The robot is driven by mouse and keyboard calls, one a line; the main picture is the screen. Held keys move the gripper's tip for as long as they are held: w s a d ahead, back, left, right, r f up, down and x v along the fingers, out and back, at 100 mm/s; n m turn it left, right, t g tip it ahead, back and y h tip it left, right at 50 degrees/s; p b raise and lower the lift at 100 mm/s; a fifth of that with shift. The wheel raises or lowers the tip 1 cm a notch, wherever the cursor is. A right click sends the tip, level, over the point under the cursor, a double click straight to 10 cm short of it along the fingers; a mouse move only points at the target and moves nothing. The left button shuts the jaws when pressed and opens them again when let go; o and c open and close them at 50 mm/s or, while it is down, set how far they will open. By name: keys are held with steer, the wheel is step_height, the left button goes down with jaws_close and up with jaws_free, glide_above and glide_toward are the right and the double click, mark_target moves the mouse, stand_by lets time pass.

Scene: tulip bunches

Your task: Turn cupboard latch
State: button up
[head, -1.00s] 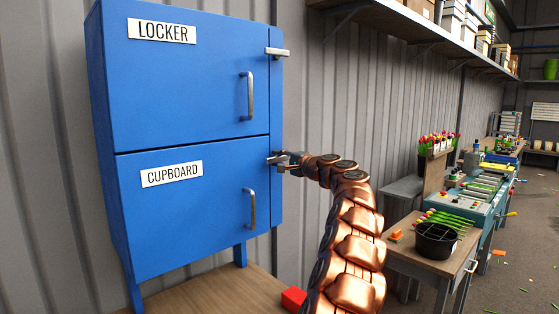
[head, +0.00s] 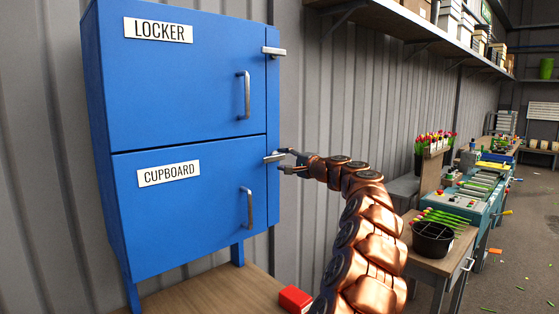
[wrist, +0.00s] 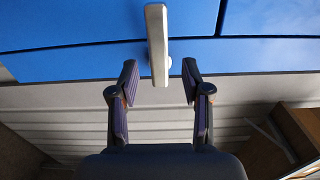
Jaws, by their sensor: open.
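The blue cupboard (head: 205,218) is the lower unit, with a white CUPBOARD label and a vertical metal handle (head: 246,207). Its door is shut. The cupboard latch (head: 273,157) is a small metal bar lying roughly horizontal at the door's upper right edge. In the wrist view the latch (wrist: 157,42) stands out from the blue front, centred ahead of the fingers. My gripper (head: 284,160) is just right of the latch. Its two fingers (wrist: 160,85) are open, one on each side of the latch's line, with the latch's near end about level with the fingertips and no contact visible.
The blue locker (head: 180,85) sits above, with its own latch (head: 273,51) and handle. A red block (head: 294,299) lies on the wooden table (head: 232,294) below. A bench with a black pot (head: 432,238) stands at the right. A shelf (head: 420,30) runs along the wall.

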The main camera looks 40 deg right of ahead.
steer(key=s, duration=0.8)
steer(key=shift+d, duration=0.25)
stand_by(0.4)
